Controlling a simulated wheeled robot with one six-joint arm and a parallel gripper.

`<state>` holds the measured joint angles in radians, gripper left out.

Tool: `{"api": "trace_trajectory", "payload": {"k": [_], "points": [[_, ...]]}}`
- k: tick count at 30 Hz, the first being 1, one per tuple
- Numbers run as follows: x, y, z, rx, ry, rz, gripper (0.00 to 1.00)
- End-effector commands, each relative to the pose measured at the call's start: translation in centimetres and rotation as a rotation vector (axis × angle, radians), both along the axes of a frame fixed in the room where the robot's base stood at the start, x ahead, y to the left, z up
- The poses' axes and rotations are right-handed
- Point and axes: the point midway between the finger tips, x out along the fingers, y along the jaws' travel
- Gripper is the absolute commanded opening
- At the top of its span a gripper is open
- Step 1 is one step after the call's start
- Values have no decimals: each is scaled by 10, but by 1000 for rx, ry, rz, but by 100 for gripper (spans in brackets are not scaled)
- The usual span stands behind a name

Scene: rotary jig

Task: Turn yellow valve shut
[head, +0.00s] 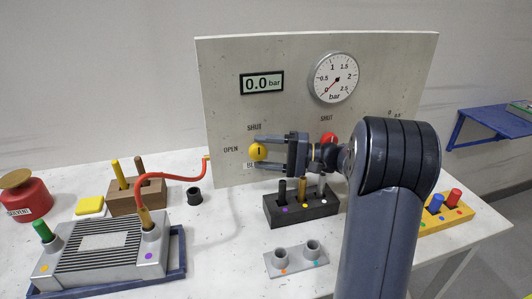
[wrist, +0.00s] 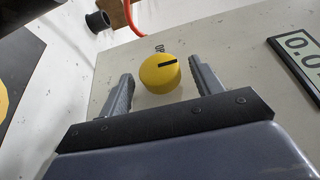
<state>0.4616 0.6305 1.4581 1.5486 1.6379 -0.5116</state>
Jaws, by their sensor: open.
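The yellow valve (head: 257,152) is a round knob on the upright panel, left of centre. Its dark mark stands upright in the head view, pointing up toward the SHUT label; the OPEN label is to its left. In the wrist view the yellow valve (wrist: 160,74) shows its black mark pointing to the right. My gripper (head: 265,152) is open, its fingers above and below the knob. In the wrist view my gripper (wrist: 160,77) has a visible gap between each finger and the knob.
The panel (head: 225,80) carries a 0.0 bar display (head: 262,83) and a dial gauge (head: 334,78) with its needle near 0. A red knob (head: 329,138) is partly behind my arm. A black block (head: 300,208) with several pegs stands below. A red hose (head: 182,177) curves at left.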

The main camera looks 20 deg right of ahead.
Motion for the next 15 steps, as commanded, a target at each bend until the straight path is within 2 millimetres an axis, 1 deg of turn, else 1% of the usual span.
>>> {"api": "trace_trajectory", "payload": {"k": [2, 5, 8, 15], "points": [[-1, -2, 0, 0, -1, -1, 62], [-4, -11, 0, -1, 0, -3, 62], [-10, -27, 0, 0, -1, -5, 62], [-29, -72, -1, 0, 0, -4, 62]]}}
